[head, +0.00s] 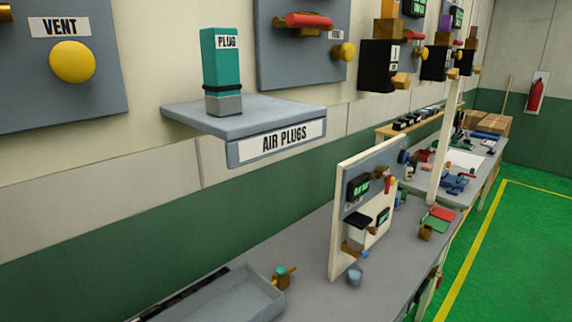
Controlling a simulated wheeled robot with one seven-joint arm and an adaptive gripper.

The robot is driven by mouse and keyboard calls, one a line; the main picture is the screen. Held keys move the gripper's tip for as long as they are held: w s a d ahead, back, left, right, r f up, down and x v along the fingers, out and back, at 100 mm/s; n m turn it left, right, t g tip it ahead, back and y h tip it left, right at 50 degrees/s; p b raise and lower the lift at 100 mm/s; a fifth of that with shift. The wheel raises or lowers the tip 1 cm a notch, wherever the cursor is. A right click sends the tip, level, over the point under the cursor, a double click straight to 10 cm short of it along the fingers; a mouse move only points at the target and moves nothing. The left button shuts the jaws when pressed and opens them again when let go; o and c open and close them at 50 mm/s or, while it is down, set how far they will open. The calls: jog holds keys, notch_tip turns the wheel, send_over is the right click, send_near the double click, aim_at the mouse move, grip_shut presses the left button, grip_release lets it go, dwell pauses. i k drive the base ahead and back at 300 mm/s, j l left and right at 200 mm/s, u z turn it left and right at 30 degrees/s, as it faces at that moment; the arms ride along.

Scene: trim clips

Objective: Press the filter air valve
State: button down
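No label in the head view reads as filter air, so I cannot tell which control is the filter air valve. A round yellow button (72,62) sits below a VENT label (60,27) on a grey wall panel at the upper left. A second grey panel (280,62) carries a red lever (303,20) and a yellow knob (343,51); its small label is too small to read. A white board on the bench (341,215) holds small displays and fittings. My gripper is not in view.
A wall shelf (185,114) labelled AIR PLUGS juts out, with a teal PLUG block (222,65) upright on it. Below, a grey bench (318,240) holds a grey tray (235,297) and a brass fitting (281,278). Green floor (530,260) is clear at right.

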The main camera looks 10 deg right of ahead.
aim_at(388, 184)
jog(key=i+l+z, duration=0.2)
jog(key=i+l, duration=0.6)
